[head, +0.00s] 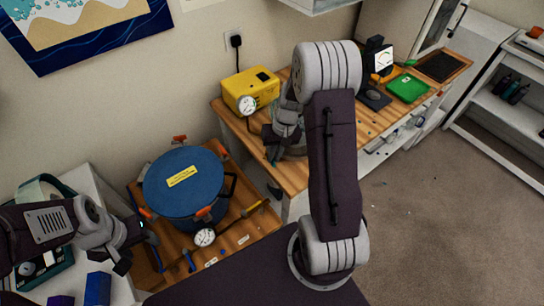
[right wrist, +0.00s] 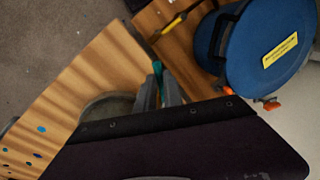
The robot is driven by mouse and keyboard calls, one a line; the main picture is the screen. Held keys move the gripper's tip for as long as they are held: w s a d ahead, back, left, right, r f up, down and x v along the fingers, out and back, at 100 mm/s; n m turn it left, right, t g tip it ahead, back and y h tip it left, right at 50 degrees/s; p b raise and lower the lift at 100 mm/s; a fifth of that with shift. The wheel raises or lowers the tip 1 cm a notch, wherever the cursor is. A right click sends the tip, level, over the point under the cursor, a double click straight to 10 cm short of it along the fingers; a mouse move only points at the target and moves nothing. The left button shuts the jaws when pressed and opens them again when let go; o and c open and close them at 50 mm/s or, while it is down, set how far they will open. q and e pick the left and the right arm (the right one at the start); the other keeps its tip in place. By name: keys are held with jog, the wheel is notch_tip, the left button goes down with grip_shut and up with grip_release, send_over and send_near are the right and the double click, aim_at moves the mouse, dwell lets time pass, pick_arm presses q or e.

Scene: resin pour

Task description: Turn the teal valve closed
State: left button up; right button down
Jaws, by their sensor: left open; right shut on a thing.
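My right gripper (head: 272,148) is low over the wooden bench, in front of the yellow box, partly covered by my own wrist. It is shut on a small teal part (right wrist: 158,78), apparently the teal valve, which shows beside the fingers in the right wrist view. Most of the valve is hidden, so its turn position cannot be told. The blue pot (head: 184,182) with orange clamps stands to the left, with a dial gauge (head: 204,237) at its front. My left gripper (head: 124,258) is open and empty, left of and below the pot.
The yellow box (head: 250,90) with a gauge stands at the back of the wooden bench (head: 292,178). A green box (head: 408,88) and a dark stand lie further right. A blue block (head: 97,288) is near my left gripper.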

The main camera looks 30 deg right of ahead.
jog(key=shift+w+d+r, duration=0.1)
jog(key=shift+w+d, duration=0.1)
jog(key=shift+w, duration=0.05)
dwell(0.3)
jog(key=c, duration=1.5)
grip_release()
jog(key=r, duration=0.3)
jog(key=d+r, duration=0.1)
jog(key=r, duration=0.4)
jog(key=shift+s+d+r+b, duration=0.25)
jog(key=shift+d+r+b, duration=0.1)
